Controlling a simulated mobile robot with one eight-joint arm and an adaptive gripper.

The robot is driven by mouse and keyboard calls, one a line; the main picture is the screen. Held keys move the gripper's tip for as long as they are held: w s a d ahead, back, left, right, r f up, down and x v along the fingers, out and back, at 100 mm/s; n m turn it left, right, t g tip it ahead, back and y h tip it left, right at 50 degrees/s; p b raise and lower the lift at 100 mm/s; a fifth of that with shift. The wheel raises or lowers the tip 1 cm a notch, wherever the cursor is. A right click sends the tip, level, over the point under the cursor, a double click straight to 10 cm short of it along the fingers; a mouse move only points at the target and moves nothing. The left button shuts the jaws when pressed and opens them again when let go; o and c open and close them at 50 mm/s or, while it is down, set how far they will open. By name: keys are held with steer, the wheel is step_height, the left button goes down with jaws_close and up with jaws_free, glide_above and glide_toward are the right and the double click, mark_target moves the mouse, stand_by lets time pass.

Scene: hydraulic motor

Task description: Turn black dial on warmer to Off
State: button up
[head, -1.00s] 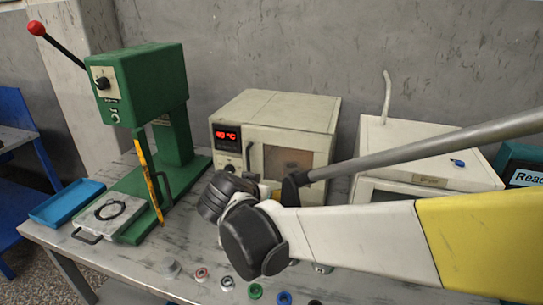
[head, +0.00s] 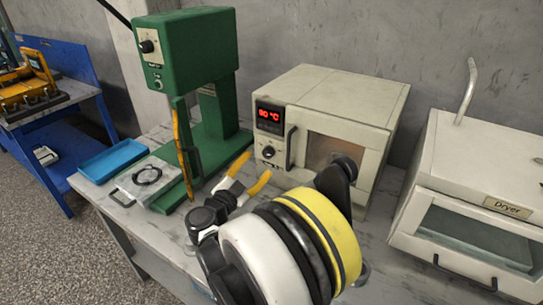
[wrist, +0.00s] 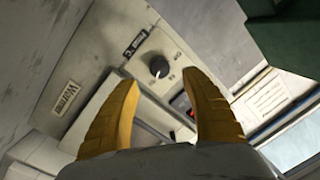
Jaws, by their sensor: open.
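The warmer (head: 345,98) is a cream box with a red display (head: 269,117) that appears to read 80 °C. Its black dial (head: 268,152) sits below the display, left of the door handle. In the wrist view the dial (wrist: 159,67) shows on the panel near the "Warmer" label (wrist: 63,98), its pointer setting too small to read. My gripper (head: 258,164) is open, its yellow fingers pointing at the panel just in front of the dial. In the wrist view my gripper (wrist: 160,78) has the dial between and beyond its fingertips, with no contact visible.
The warmer's door handle (head: 290,147) stands out close beside the dial. A green press (head: 187,60) stands to the left, with a blue tray (head: 112,160) beside it. A dryer (head: 475,190) stands to the right. My arm hides part of the table front.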

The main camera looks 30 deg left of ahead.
mark_target(267, 155)
steer(key=w+b, duration=0.1)
steer(key=w, duration=0.6)
steer(key=shift+d+b, duration=0.1)
steer(key=shift+b, duration=0.3)
steer(key=shift+c, duration=0.5)
jaws_close()
